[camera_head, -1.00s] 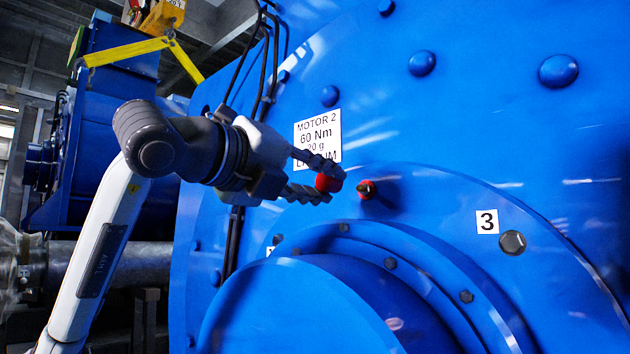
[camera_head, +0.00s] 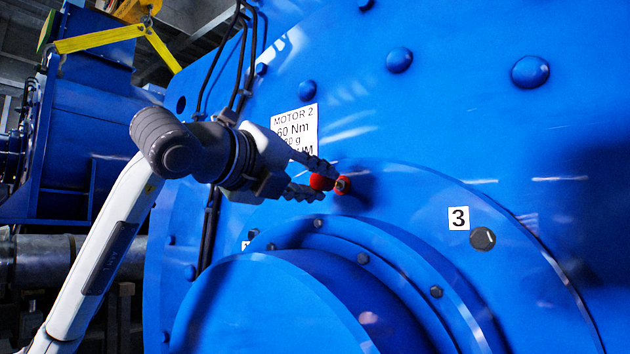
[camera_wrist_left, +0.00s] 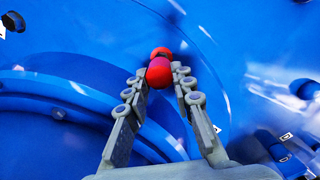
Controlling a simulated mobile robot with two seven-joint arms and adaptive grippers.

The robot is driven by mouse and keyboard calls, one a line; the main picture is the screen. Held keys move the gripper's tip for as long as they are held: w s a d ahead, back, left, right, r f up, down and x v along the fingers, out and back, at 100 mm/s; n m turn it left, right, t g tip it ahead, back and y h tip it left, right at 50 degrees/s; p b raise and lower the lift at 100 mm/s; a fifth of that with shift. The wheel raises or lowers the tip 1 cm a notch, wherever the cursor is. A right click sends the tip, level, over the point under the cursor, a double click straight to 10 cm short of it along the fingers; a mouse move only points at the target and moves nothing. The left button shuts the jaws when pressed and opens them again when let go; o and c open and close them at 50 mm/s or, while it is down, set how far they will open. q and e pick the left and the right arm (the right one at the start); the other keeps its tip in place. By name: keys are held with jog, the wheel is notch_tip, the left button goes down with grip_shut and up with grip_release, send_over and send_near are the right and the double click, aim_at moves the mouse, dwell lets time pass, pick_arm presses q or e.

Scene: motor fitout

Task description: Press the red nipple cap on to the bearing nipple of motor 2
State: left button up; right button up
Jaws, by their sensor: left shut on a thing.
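The red nipple cap (camera_head: 320,182) is held between the fingertips of my left gripper (camera_head: 322,181), which is shut on it. The cap also shows as a round red ball in the left wrist view (camera_wrist_left: 159,72). The bearing nipple (camera_head: 342,185), with a red collar and a darker tip, stands out of the blue face of motor 2 (camera_head: 400,130). It is just right of the cap, and in the left wrist view the nipple's red part (camera_wrist_left: 161,52) shows just beyond it. Whether cap and nipple touch I cannot tell. My right gripper is not in view.
A white label (camera_head: 295,130) reading MOTOR 2 is partly hidden behind my left gripper. A number 3 plate (camera_head: 459,218) and a bolt (camera_head: 482,238) sit to the right. The round bearing housing (camera_head: 270,300) bulges out below the gripper. Black cables hang behind my wrist.

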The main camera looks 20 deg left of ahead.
aim_at(318, 181)
pick_arm(q)
jog(key=shift+b, duration=0.6)
dwell(1.1)
jog(key=shift+x, duration=1.55)
jog(key=o, duration=0.8)
jog(key=shift+d, duration=0.1)
jog(key=shift+o, duration=0.2)
jog(key=v, duration=1.2)
